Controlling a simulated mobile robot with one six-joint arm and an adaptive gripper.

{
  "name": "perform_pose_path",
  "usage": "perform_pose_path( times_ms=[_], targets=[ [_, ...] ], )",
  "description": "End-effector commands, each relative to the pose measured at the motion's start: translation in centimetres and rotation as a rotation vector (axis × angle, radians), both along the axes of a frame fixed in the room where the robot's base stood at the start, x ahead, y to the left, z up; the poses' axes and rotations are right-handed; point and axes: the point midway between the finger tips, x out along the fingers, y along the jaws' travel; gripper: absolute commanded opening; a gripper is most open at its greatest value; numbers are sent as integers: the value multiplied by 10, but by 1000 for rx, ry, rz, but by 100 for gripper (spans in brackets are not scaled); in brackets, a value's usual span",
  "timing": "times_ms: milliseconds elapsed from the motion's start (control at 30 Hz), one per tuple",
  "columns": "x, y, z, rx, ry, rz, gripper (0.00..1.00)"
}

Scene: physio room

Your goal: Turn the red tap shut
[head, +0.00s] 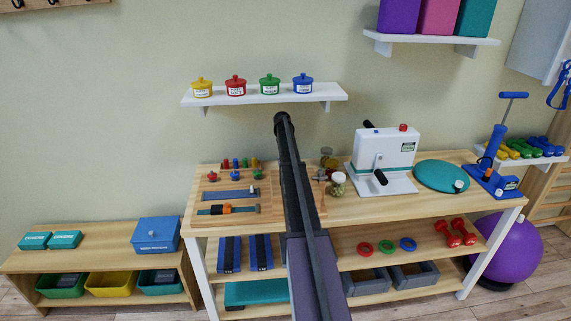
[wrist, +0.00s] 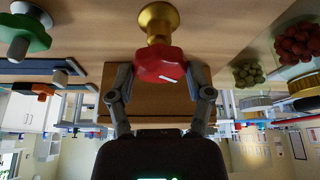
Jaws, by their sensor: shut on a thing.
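The red tap (wrist: 160,66) is a red faceted handle with a white line on its face, on a brass-coloured stem and round base (wrist: 158,20). It shows in the wrist view, top middle. My gripper (wrist: 160,77) is shut on the red handle, with one finger on its left side and one on its right. In the head view my own arm hides both the gripper and the held tap. From the wrist view I cannot tell whether the tap's valve is open or shut.
A green handle (wrist: 27,35) on a grey stem is at the wrist view's left. Containers of green balls (wrist: 248,74) and red balls (wrist: 297,43) are at its right. In the head view, the wooden bench (head: 345,208) also bears a white press (head: 385,150) and a teal disc (head: 440,175).

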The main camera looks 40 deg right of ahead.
Motion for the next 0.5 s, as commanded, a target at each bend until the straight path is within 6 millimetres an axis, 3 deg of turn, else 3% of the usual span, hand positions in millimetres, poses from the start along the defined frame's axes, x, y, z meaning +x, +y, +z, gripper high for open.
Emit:
perform_pose_path(
  times_ms=[333,367,433,500],
  targets=[
    [4,1,0,1,-8,1,18],
    [4,1,0,0,-7,1,75],
    [4,1,0,0,-6,0,96],
    [3,0,0,0,-5,0,100]
  ],
)
